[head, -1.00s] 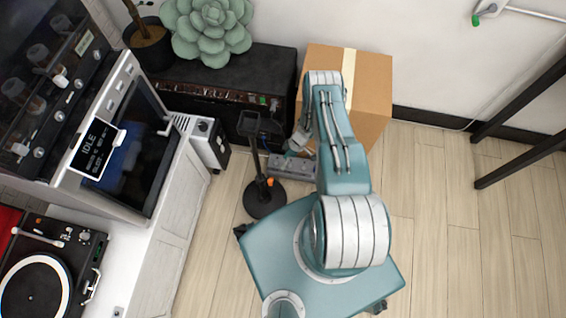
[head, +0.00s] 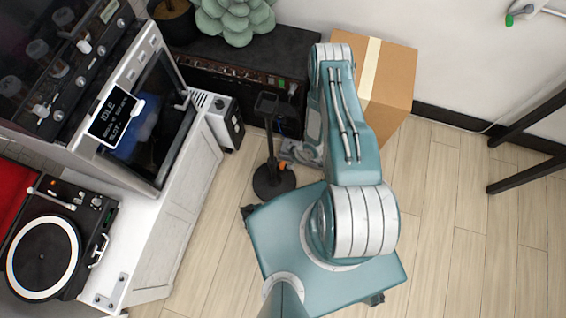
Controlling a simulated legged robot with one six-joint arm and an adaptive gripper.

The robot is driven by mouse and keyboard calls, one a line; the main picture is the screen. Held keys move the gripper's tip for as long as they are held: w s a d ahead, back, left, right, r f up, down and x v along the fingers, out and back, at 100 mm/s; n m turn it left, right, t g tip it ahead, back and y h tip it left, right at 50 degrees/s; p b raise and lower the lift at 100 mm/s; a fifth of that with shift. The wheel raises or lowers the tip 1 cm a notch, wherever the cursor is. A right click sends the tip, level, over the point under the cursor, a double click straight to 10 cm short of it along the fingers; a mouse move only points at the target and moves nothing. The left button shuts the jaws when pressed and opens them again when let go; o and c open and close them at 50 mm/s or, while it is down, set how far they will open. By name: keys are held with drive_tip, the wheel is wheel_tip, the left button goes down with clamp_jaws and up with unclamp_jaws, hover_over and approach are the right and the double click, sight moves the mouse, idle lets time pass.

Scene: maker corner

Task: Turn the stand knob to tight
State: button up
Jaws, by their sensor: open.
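A black stand (head: 270,139) with a round base (head: 272,184) stands upright on the floor, left of my arm in the head view. A small flat holder (head: 268,103) tops its pole. An orange knob (head: 284,166) shows low on the stand, on its right side; I cannot read whether it is tight or loose. My gripper (head: 297,151) is partly hidden by my arm. It is open, close to the right of the pole and a little above the knob in the picture. I cannot see any contact with the knob.
A cardboard box (head: 397,80) stands behind my arm. A dark low cabinet (head: 255,55) with a succulent (head: 236,18) is at the back. A white counter with an oven (head: 160,125) and a turntable (head: 45,255) lies left. Free wooden floor (head: 450,220) is on the right.

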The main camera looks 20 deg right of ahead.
sight(284, 164)
drive_tip(key=x, duration=1)
drive_tip(key=shift+s+f, duration=0.15)
drive_tip(key=shift+f, duration=0.3)
drive_tip(key=c, duration=1.2)
